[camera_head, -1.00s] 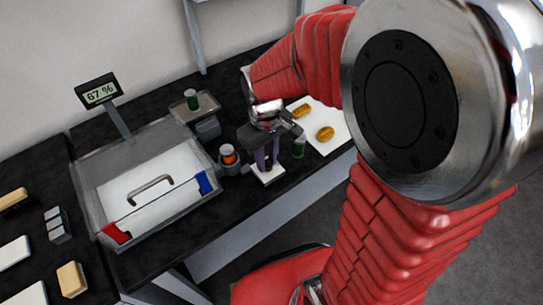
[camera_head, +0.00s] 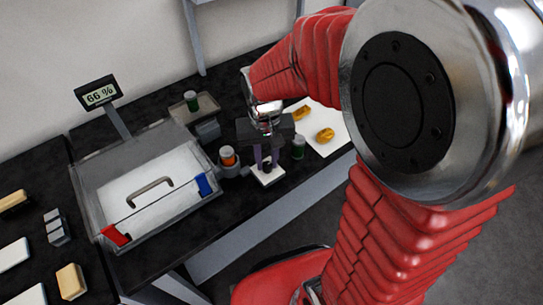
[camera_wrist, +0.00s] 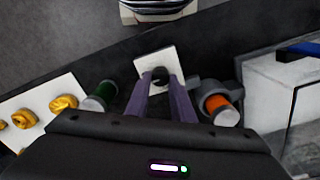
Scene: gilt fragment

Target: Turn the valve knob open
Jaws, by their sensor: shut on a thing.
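The valve knob (camera_wrist: 160,74) is a small dark knob on a white square plate (camera_wrist: 146,61); the plate also shows in the head view (camera_head: 269,179), on the dark bench near its front edge. My gripper (camera_wrist: 162,80) points down at the plate, its two purple fingers shut on the knob, one on either side. In the head view my gripper (camera_head: 267,161) stands over the plate and its fingers partly hide the knob.
Gold fragments (camera_head: 325,135) lie on a white sheet. A clear case (camera_head: 125,170) and a display reading 66 % (camera_head: 100,95) stand left.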

